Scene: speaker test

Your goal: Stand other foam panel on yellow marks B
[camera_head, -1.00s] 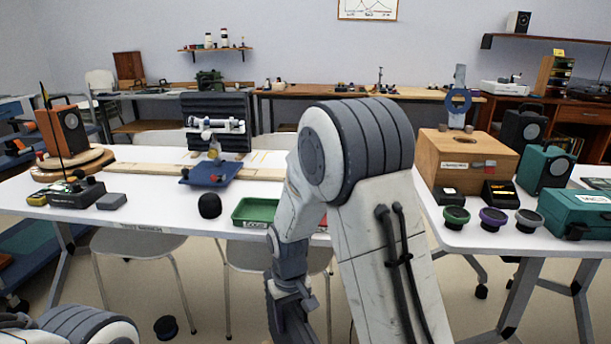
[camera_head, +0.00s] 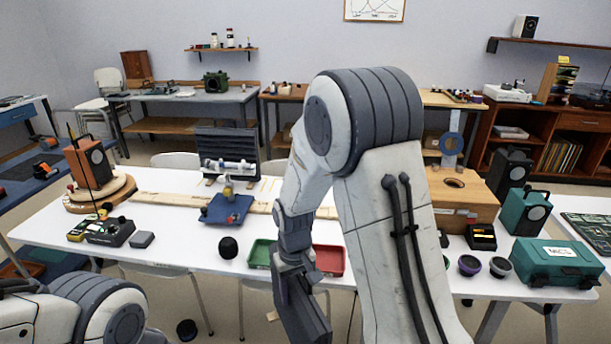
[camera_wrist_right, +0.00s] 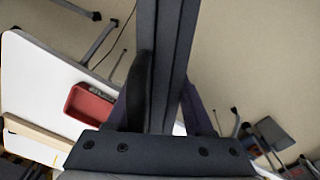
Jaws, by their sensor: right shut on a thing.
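One dark ridged foam panel (camera_head: 226,143) stands upright at the back of the white table in the head view, behind a white device on a stand. Thin yellow marks (camera_head: 268,186) show on the table just right of it; their letters are too small to read. My right gripper (camera_wrist_right: 162,108) is shut on another dark grey foam panel (camera_wrist_right: 167,45), seen nearly edge-on in the wrist view. In the head view this held panel (camera_head: 304,312) hangs low in front of the table's front edge. My left arm shows at the lower left; its gripper is out of view.
A green tray (camera_head: 262,254) and a red tray (camera_head: 329,261) lie by the front edge. A black foam ball (camera_head: 228,248), blue stand (camera_head: 227,209) and wooden strip (camera_head: 165,199) are left of my right arm. A wooden box (camera_head: 462,196) and teal case (camera_head: 556,264) are right.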

